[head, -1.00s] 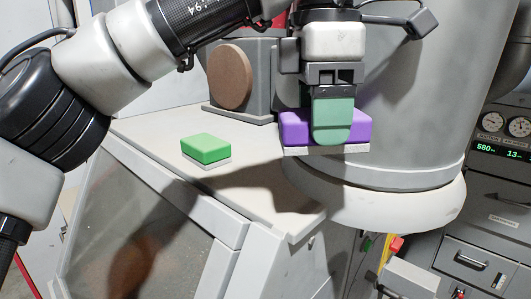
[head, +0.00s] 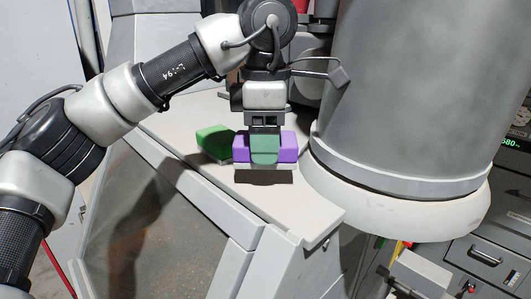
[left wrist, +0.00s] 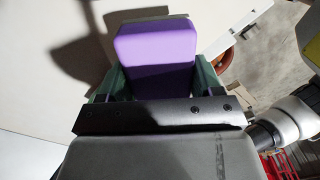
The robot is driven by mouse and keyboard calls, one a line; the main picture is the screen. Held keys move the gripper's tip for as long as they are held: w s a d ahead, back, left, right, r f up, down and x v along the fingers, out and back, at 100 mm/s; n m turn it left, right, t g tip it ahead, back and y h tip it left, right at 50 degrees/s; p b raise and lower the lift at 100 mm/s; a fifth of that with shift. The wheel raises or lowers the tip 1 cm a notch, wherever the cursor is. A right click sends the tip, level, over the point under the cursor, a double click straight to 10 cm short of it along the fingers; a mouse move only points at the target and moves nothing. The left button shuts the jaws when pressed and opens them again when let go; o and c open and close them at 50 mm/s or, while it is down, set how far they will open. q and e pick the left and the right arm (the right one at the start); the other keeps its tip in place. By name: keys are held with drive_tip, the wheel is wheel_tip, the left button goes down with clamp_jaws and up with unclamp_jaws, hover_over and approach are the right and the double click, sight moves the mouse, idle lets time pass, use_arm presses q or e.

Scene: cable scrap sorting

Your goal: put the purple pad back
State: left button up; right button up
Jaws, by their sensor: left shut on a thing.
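The purple pad (head: 289,147) is a block with a light grey underside. My left gripper (head: 264,150) is shut on it, with one green finger showing across its near face in the head view. In the left wrist view the pad (left wrist: 157,60) sits between the two green fingers. A dark shadow lies just below the pad in the head view. I cannot tell whether it touches the surface. My right gripper is in neither view.
A green pad (head: 213,140) lies on the pale worktop (head: 190,118), left of the purple pad. A large grey cylinder (head: 410,100) with a pale base flange stands close on the right. The worktop's front edge is near. A grey drawer cabinet (head: 485,255) is at the lower right.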

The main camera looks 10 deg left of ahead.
use_arm(q)
drive_tip(key=f, duration=0.1)
drive_tip(key=f+p, duration=0.1)
drive_tip(key=f, duration=0.1)
drive_tip(key=shift+s+d+p, duration=0.15)
drive_tip(key=shift+s+p, duration=0.1)
drive_tip(key=shift+p, duration=0.05)
drive_tip(key=shift+w+f, duration=0.2)
drive_tip(key=shift+f, duration=0.1)
drive_tip(key=o, duration=0.8)
drive_tip(key=shift+s, duration=0.1)
drive_tip(key=shift+o, duration=0.2)
drive_tip(key=shift+r, duration=0.1)
drive_tip(key=shift+r, duration=0.2)
wheel_tip(320, 180, up, 12)
drive_tip(key=shift+f+b, duration=0.2)
drive_tip(key=shift+b, duration=0.3)
